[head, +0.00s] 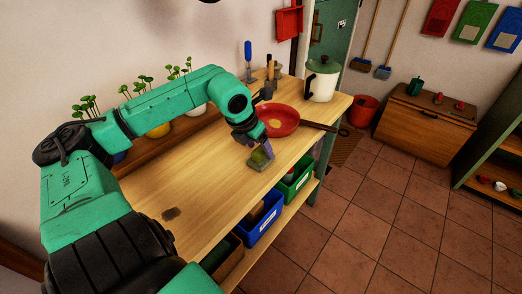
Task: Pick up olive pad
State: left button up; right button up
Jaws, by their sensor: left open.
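A small olive pad (259,161) lies on the wooden workbench (205,185), near its front edge and just in front of the red pan. My left gripper (262,149) points down right over the pad. Its jaws are open and its fingertips are at the pad, partly covering it. Whether the fingers touch the pad is too small to tell. My right gripper is not in the head view.
A red frying pan (279,121) stands close behind the gripper, with its handle towards the right. A white pot (321,83) is at the bench's far end. Potted seedlings (157,130) line the wall. Blue (264,221) and green (297,180) bins sit below. The near bench top is mostly clear.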

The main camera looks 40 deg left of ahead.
aim_at(261, 148)
pick_arm(q)
jog(key=shift+x, duration=0.9)
jog(key=shift+w, duration=0.1)
grip_shut()
jog(key=shift+r, duration=0.15)
notch_tip(261, 148, up, 18)
jog(key=p, duration=0.1)
